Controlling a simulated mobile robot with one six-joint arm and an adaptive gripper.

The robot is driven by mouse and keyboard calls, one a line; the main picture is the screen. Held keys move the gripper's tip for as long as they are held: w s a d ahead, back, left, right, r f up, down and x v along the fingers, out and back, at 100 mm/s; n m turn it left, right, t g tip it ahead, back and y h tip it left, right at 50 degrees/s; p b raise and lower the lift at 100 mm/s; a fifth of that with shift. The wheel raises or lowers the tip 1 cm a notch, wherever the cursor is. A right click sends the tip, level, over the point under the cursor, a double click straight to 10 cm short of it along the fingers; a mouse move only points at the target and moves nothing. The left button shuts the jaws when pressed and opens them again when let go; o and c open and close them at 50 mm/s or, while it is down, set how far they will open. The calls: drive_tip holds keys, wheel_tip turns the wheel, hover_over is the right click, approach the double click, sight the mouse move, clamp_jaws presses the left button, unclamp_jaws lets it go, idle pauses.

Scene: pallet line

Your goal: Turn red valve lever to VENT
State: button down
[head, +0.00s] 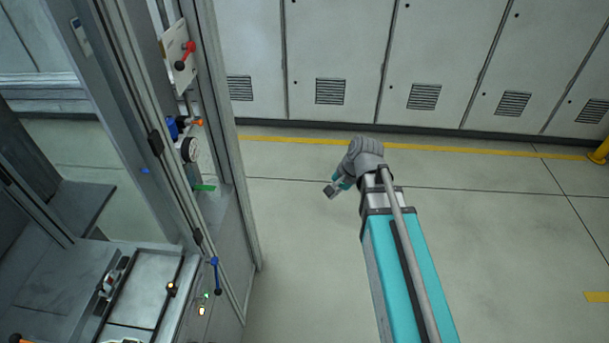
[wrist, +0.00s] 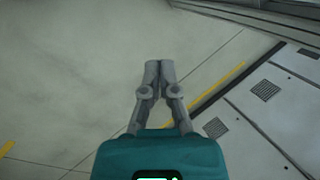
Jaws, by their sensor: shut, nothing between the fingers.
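The red valve lever (head: 188,50) is mounted on a white plate (head: 177,58) high on the grey machine frame, at the upper left of the head view. Its red arm slants, with a dark knob at the lower left end. Any VENT marking is too small to read. My gripper (wrist: 158,64) is shut and empty in the wrist view, its fingertips together over bare floor. In the head view my arm's end is right of the machine frame, well apart from the lever, and the fingers are hardly visible there. The lever does not show in the wrist view.
Below the plate are a blue fitting with an orange tip (head: 178,127), a round gauge (head: 190,149) and a blue lever (head: 215,275). The frame's upright post (head: 226,130) stands between them and open floor (head: 300,220). Grey cabinets (head: 335,50) line the back.

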drive_tip(key=s+d+f+n+h+b, duration=0.1)
drive_tip(key=s+d+f+n+h, duration=0.1)
drive_tip(key=d, duration=0.4)
drive_tip(key=s+d+f+n+h+b, duration=0.2)
drive_tip(key=s+d+f+n, duration=0.1)
drive_tip(key=s+d+n, duration=0.1)
drive_tip(key=s+d, duration=0.1)
drive_tip(key=d, duration=0.1)
drive_tip(key=shift+d+g+h, duration=0.3)
drive_tip(key=shift+g, duration=0.1)
